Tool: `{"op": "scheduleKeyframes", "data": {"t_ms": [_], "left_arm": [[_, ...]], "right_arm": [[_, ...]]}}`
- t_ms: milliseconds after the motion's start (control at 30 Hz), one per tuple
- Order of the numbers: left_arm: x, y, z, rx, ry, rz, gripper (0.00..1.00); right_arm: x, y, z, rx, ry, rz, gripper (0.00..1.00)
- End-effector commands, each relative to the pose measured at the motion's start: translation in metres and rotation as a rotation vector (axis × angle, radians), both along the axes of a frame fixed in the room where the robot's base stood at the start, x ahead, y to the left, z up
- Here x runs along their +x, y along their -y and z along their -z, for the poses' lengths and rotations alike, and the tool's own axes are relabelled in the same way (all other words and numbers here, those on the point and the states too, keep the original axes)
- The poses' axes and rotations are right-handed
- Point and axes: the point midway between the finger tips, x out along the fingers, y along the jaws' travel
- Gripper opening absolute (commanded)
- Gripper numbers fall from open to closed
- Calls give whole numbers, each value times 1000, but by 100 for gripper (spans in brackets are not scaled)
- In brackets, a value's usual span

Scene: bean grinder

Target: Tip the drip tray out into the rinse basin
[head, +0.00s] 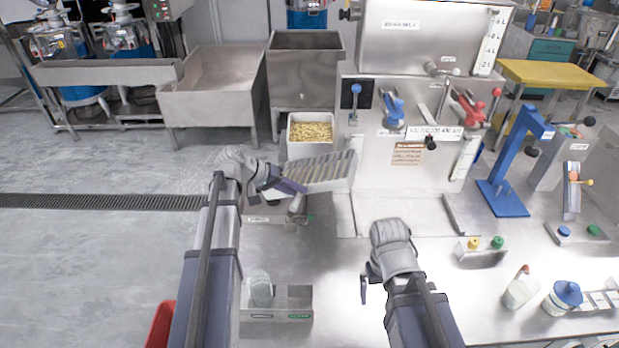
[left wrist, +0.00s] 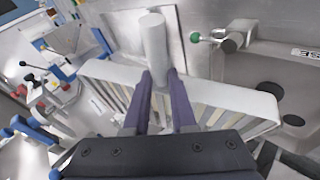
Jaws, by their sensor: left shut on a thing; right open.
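Two steel basins stand behind: a wide one (head: 212,88) and a deeper one (head: 305,75); I cannot tell which is the rinse basin. My right gripper (head: 373,287) is open and empty above the table.
A white bin of yellow beans (head: 311,132) stands just behind the tray. The machine front (head: 405,175) rises to its right. A blue press (head: 512,160), a jug (head: 521,288) and a small steel holder (head: 277,301) are on the table.

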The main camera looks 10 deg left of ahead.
Motion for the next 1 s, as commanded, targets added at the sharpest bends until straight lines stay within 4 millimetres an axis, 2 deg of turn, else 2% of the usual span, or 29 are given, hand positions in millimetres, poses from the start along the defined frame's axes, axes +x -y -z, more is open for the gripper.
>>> {"op": "scheduleKeyframes", "data": {"t_ms": [100, 367, 1000], "left_arm": [[1, -1, 3, -40, 0, -1, 0], [0, -1, 1, -108, 0, -2, 0], [1, -4, -7, -117, 0, -1, 0]], "right_arm": [[0, 0, 9, 0, 0, 0, 100], [0, 0, 18, 0, 0, 0, 100], [0, 0, 11, 0, 0, 0, 100]]}}
